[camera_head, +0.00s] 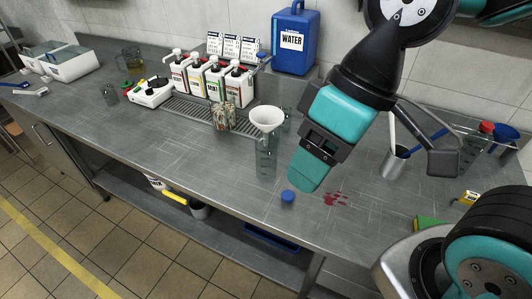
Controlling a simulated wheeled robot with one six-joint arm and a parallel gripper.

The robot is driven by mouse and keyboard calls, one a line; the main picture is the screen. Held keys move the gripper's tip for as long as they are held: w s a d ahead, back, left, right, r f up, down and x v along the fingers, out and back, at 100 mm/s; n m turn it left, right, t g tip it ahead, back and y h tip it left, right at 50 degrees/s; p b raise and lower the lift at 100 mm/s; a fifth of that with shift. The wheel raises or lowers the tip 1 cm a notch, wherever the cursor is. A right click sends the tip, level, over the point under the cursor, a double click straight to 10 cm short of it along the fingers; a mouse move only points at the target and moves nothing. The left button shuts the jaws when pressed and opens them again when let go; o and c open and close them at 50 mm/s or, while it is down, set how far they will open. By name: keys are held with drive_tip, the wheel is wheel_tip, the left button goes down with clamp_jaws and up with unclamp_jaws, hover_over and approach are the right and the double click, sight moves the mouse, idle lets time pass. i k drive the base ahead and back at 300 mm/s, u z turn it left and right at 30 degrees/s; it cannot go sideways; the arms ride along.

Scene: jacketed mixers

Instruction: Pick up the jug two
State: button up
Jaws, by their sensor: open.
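No label reading "jug two" is legible, so I cannot tell which vessel it is. A tall clear measuring jug (266,165) stands upright on the steel bench near the middle, with a white funnel (266,119) in its mouth. A clear jug with a handle (131,60) stands at the back left. Another clear vessel (287,119) is partly hidden behind the funnel. My gripper (308,176) is open, above the bench and just right of the funnel jug in the picture. It holds nothing that I can see, and its far finger is mostly hidden.
A blue water canister (293,50), several pump bottles (215,81) and a patterned cup (223,117) stand behind. A blue cap (288,197) and red spill (335,199) lie near the front edge. A metal cup (394,165) stands right. The left front bench is clear.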

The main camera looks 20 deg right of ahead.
sight(222, 104)
drive_tip(key=k, duration=0.6)
drive_tip(key=u, duration=0.75)
drive_tip(key=i, duration=0.7)
drive_tip(key=u, duration=0.75)
drive_tip(key=i, duration=0.7)
drive_tip(key=z, duration=0.25)
drive_tip(key=i, duration=0.8)
drive_tip(key=z, duration=0.8)
drive_tip(key=i, duration=0.3)
drive_tip(key=z, duration=0.25)
